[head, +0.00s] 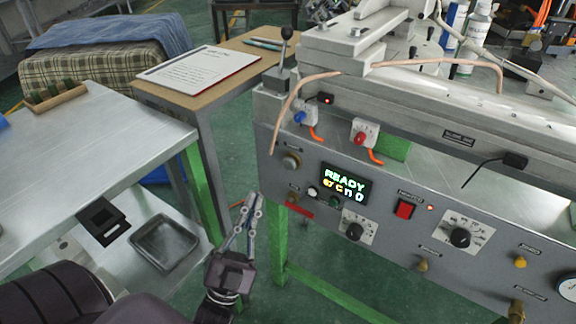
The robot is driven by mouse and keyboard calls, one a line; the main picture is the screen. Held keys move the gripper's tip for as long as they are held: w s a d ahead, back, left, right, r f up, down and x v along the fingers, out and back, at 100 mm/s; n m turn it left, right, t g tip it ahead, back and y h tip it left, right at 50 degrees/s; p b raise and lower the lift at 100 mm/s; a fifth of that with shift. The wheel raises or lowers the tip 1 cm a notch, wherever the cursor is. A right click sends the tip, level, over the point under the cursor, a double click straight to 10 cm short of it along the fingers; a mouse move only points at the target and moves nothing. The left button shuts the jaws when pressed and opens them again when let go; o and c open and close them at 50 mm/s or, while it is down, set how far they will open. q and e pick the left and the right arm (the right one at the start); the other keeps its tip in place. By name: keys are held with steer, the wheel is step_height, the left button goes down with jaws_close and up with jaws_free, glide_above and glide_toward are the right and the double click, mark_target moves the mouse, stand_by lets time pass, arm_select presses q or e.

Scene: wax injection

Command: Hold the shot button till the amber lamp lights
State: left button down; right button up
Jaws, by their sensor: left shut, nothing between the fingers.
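The grey injector panel (390,215) has a display (344,184) reading READY, with 67 C below. I cannot read which is the shot button. An amber-yellow dome (520,262) sits at the panel's right; I cannot tell whether it is a lamp or is lit. My left gripper (250,203) is shut and empty, pointing up, left of the panel's lower left corner and seemingly apart from it. My right gripper is not in view.
The panel also bears a red rocker switch (404,209), a small lit red lamp (431,208) and black dials (460,237). A metal table (90,140) stands at left, a wooden desk with a paper (200,68) behind. Green floor lies between.

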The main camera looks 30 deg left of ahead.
mark_target(289, 164)
arm_select(q)
steer(key=w+b, duration=0.2)
steer(key=w, duration=0.6)
steer(key=shift+w+d, duration=0.25)
steer(key=shift+w, duration=0.15)
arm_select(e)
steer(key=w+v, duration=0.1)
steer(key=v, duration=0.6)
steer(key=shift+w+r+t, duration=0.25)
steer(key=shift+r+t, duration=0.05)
arm_select(q)
steer(key=shift+w, duration=0.4)
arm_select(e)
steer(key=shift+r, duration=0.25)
arm_select(q)
steer(key=shift+w, duration=0.2)
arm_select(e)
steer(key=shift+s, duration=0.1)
